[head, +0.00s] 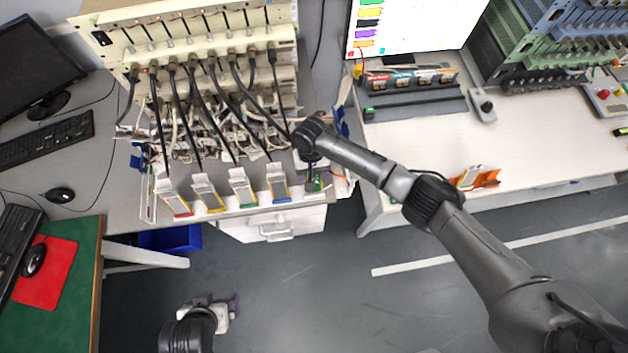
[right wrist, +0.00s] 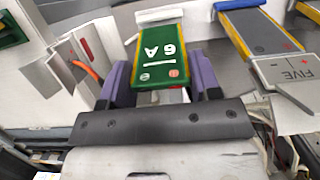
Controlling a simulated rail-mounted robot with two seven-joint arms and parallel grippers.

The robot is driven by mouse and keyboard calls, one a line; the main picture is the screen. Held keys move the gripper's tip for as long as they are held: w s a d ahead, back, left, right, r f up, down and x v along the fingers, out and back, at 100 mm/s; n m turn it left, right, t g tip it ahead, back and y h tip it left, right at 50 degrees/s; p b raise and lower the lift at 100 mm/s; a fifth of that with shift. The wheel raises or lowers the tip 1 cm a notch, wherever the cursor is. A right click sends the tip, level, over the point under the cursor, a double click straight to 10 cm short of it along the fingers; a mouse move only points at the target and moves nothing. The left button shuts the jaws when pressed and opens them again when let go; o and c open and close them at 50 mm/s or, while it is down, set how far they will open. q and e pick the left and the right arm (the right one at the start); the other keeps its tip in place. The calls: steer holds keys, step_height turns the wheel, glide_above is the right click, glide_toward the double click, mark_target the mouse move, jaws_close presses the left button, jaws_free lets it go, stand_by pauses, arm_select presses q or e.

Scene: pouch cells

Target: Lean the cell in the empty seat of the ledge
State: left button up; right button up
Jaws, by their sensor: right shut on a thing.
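The cell (right wrist: 160,52) has a green face marked "6 A" and a pale top band in the right wrist view. My right gripper (right wrist: 165,90) is shut on it, with a purple finger on each side. In the head view the right gripper (head: 312,164) is at the right end of the ledge (head: 225,213), and a small green part of the cell (head: 318,182) shows below it. Several cells lean in a row to its left; the nearest is blue-edged (head: 277,183). The gripper hides the seat, and contact is unclear. My left gripper (head: 217,310) is low in the head view, away from the ledge.
A rack (head: 200,45) with hanging black cables and tangled wires stands behind the row.

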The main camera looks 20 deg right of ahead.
steer(key=shift+s+f, duration=0.1)
steer(key=shift+f, duration=0.25)
steer(key=shift+f, duration=0.15)
steer(key=shift+s+f, duration=0.15)
steer(key=shift+f, duration=0.15)
steer(key=o, duration=1)
steer(key=shift+r, duration=0.15)
